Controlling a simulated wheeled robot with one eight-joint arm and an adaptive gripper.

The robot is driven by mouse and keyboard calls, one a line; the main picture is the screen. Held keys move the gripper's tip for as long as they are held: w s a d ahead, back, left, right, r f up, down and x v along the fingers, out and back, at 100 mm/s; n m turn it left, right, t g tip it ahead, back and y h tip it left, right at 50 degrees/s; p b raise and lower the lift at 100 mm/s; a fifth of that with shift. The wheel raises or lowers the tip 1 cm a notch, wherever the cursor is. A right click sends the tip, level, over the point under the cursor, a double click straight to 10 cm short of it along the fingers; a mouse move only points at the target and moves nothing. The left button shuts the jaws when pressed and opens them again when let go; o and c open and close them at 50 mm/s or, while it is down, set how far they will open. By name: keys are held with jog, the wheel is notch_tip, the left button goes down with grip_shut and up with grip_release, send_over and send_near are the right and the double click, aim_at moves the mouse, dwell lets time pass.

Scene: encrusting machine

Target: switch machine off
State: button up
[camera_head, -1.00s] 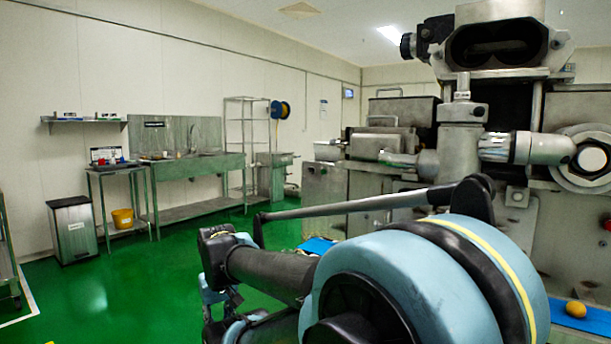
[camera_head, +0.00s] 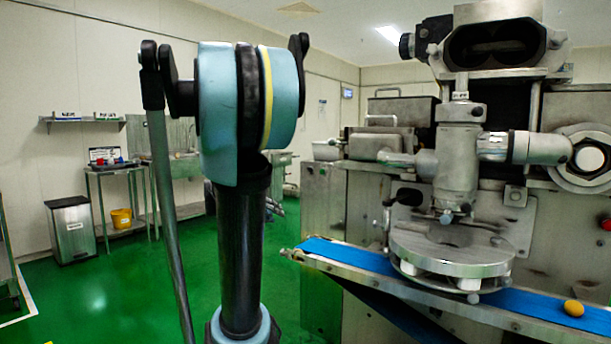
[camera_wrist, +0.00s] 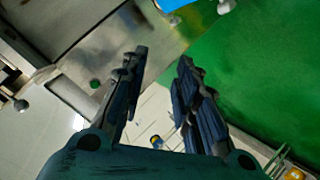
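The encrusting machine (camera_head: 420,205) fills the right of the head view. A small red part (camera_head: 606,224), perhaps a button, shows at the right edge. In the wrist view my gripper (camera_wrist: 163,60) is open, its two dark fingers apart with nothing between them. Grey metal panels (camera_wrist: 135,25) lie beyond the fingertips, apart from them as far as I can tell. A small green round spot (camera_wrist: 95,84) sits left of the left finger; I cannot tell what it is. In the head view my gripper is not visible, and my raised arm hides part of the room.
A blue conveyor belt (camera_head: 345,256) runs under the machine's round plate (camera_head: 452,250), with an orange-brown ball (camera_head: 573,308) on it. A bin (camera_head: 71,229) and a table with a yellow bucket (camera_head: 122,218) stand at the left. Green floor (camera_head: 120,290) is open in front.

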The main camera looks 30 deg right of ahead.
aim_at(310, 170)
jog(key=w+d+r+t+h, duration=0.2)
jog(key=w+d+r+h, duration=0.3)
jog(key=w+d+r, duration=0.7)
jog(key=w+f+x, duration=0.1)
jog(key=x, duration=1.5)
jog(key=shift+w+f, duration=0.2)
jog(key=shift+f, duration=0.1)
grip_shut()
